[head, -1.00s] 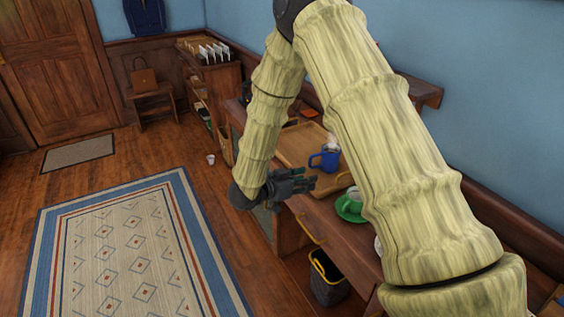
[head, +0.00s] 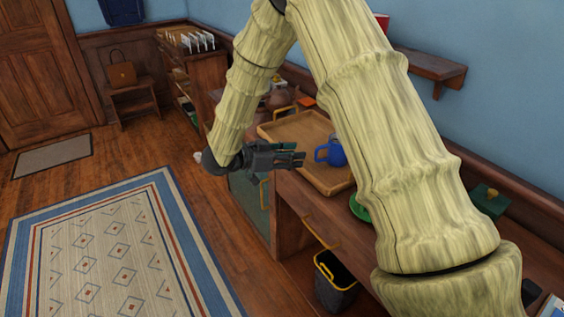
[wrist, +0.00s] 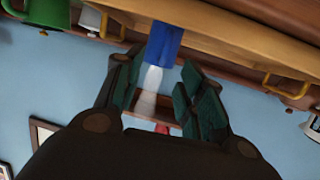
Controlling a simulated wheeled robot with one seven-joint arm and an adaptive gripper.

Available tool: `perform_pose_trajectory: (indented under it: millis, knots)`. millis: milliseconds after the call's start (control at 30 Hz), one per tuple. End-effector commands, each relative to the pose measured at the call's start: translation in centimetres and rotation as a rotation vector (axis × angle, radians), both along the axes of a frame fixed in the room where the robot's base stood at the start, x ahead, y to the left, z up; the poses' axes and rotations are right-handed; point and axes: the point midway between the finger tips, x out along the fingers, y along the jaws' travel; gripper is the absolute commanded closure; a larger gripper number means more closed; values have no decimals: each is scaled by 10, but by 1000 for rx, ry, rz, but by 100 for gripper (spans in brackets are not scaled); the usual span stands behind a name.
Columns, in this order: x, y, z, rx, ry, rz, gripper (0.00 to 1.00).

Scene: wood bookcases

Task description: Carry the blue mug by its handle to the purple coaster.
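The blue mug (head: 336,151) stands on the wooden tray (head: 296,124), with its handle (head: 320,153) on the left, facing my gripper. My gripper (head: 302,160) is open and empty, its fingers pointing at the handle from a short way off. In the wrist view, which looks upside down, the mug (wrist: 165,42) shows beyond and between the spread fingertips (wrist: 158,68). A pale streak, perhaps steam, shows at the mug. I cannot make out a purple coaster; my arm hides part of the desk.
A green saucer (head: 358,208) is partly behind my arm. A green box (head: 489,201) stands farther right. The tray has a raised rim and a yellow handle (wrist: 286,86). A bin (head: 336,281) stands below the desk. Open floor and a rug (head: 115,250) lie left.

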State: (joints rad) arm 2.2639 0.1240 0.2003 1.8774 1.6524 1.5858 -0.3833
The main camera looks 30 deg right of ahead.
Motion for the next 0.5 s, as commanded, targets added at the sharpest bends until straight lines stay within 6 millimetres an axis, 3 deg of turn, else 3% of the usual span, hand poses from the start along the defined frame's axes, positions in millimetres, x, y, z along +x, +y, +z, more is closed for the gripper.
perform_pose_trajectory:
  millis: [100, 333, 500]
  knots:
    - [2, 3, -12, 0, -1, 4, 61]
    - [5, 4, -15, 0, -1, 13, 61]
    - [6, -5, -18, 0, -2, 15, 61]
